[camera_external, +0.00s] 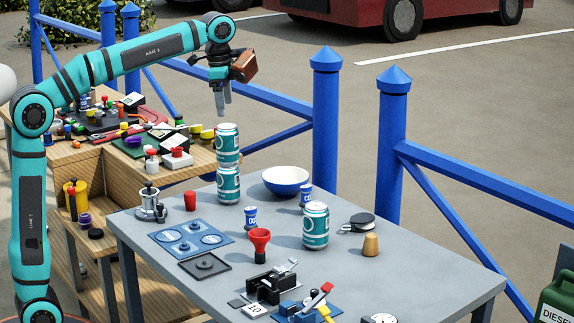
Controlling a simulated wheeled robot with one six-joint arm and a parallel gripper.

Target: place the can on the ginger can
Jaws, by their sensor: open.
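Two teal-and-white cans with silver lids stand stacked upright near the back left of the grey table. The upper can (228,145) rests on the lower can (229,186), and the two look aligned. A third similar can (315,227) stands upright on its own to the right. The labels are too small to tell which one is the ginger can. My gripper (222,106) is open and empty, pointing down just above the upper can's top, apart from it.
A white-and-blue bowl (286,181) stands right of the stack. Small blue cups (250,217), a red funnel (260,241), a red cup (190,201) and a cork (371,245) stand around. Clamps (272,285) lie at the front. A cluttered wooden bench (75,158) adjoins at left.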

